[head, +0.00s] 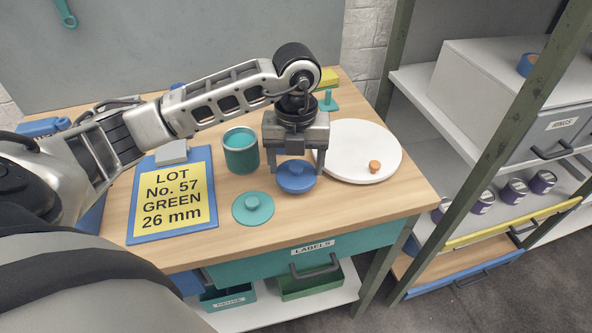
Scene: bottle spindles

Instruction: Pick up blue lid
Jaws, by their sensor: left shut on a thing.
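The blue lid (296,178) is a round disc with a knob on top, near the front middle of the wooden table. My left gripper (297,172) reaches over it from above, with a finger on each side, and is shut on it. I cannot tell whether the lid is lifted clear of the table. My right gripper is not in view.
A teal lid (252,208) lies just left of the blue lid, with a teal pot (241,150) behind it. A white disc (362,150) with an orange knob (375,166) is at right. A blue sign board (135,231) lies at left. Metal shelves (500,120) stand right of the table.

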